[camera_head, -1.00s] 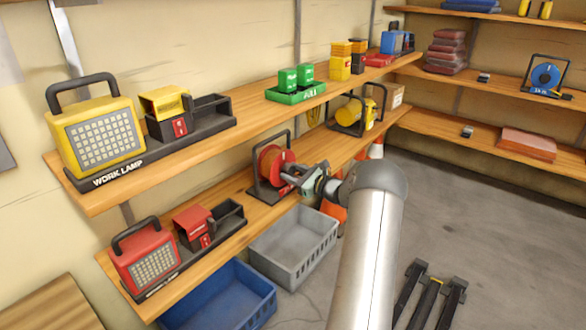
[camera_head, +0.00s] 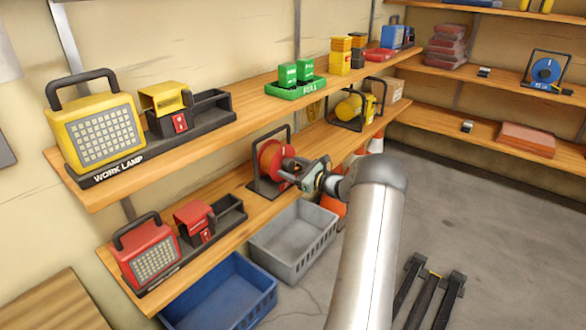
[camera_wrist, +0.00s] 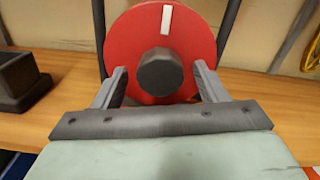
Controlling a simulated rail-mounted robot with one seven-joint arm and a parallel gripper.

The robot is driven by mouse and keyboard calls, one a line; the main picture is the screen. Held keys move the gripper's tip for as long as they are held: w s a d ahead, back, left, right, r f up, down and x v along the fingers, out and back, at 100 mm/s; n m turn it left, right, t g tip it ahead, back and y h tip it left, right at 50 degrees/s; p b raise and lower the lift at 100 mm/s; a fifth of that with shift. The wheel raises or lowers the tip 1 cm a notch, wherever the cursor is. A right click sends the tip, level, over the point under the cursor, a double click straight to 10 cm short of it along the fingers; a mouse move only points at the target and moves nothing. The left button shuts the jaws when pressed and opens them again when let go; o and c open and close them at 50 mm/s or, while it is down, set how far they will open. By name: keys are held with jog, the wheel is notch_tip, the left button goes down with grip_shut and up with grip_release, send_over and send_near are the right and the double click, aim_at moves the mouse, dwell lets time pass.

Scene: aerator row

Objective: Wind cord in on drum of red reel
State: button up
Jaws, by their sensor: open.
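The red reel (camera_head: 271,160) stands in a black frame on the lower wooden shelf. In the wrist view its red disc (camera_wrist: 192,70) faces me, with a white mark (camera_wrist: 167,19) near the top and a dark faceted knob (camera_wrist: 160,72) at its centre. My gripper (camera_wrist: 160,82) is open, its two fingers on either side of the knob, with a visible gap on each side. In the head view my gripper (camera_head: 299,172) is at the front of the reel. No cord can be made out on the reel; the drum behind the disc is mostly hidden.
A yellow reel (camera_head: 349,106) stands further along the lower shelf (camera_head: 330,150). A red lamp (camera_head: 147,255) is at its near end. The upper shelf (camera_head: 240,110) runs above. A grey crate (camera_head: 293,243) and a blue crate (camera_head: 222,292) sit below.

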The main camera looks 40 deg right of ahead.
jog(key=p+v, duration=0.3)
jog(key=v, duration=1.4)
jog(key=shift+s, duration=0.15)
